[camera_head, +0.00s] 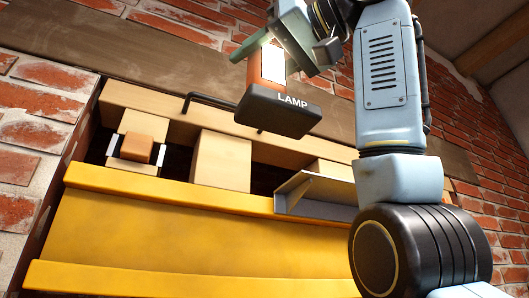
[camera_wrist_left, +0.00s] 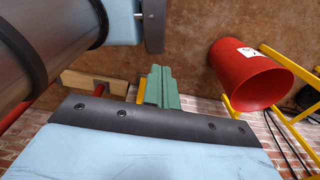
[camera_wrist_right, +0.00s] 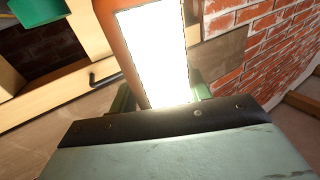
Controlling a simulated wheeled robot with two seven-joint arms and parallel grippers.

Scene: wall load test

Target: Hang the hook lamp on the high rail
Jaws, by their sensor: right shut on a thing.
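The lamp (camera_head: 287,108) has a black base lettered LAMP and an orange-brown body with a bright white panel, which fills the upper middle of the right wrist view (camera_wrist_right: 155,55). My right gripper (camera_head: 272,42) is shut on the lamp's upper part, with green fingers on either side. The lamp hangs tilted in the air in front of the wall. Its hook cannot be made out. A black bar (camera_head: 212,100), seemingly the high rail, runs along the wooden beam and partly passes behind the lamp. My left gripper (camera_wrist_left: 162,88) shows its green fingers together and empty.
A yellow beam (camera_head: 190,230) crosses below, with wooden blocks (camera_head: 221,160), an orange-brown block (camera_head: 137,148) and a grey metal bracket (camera_head: 318,193) above it. Brick wall (camera_head: 40,125) stands at left. A red bucket-like container (camera_wrist_left: 248,75) is near my left gripper.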

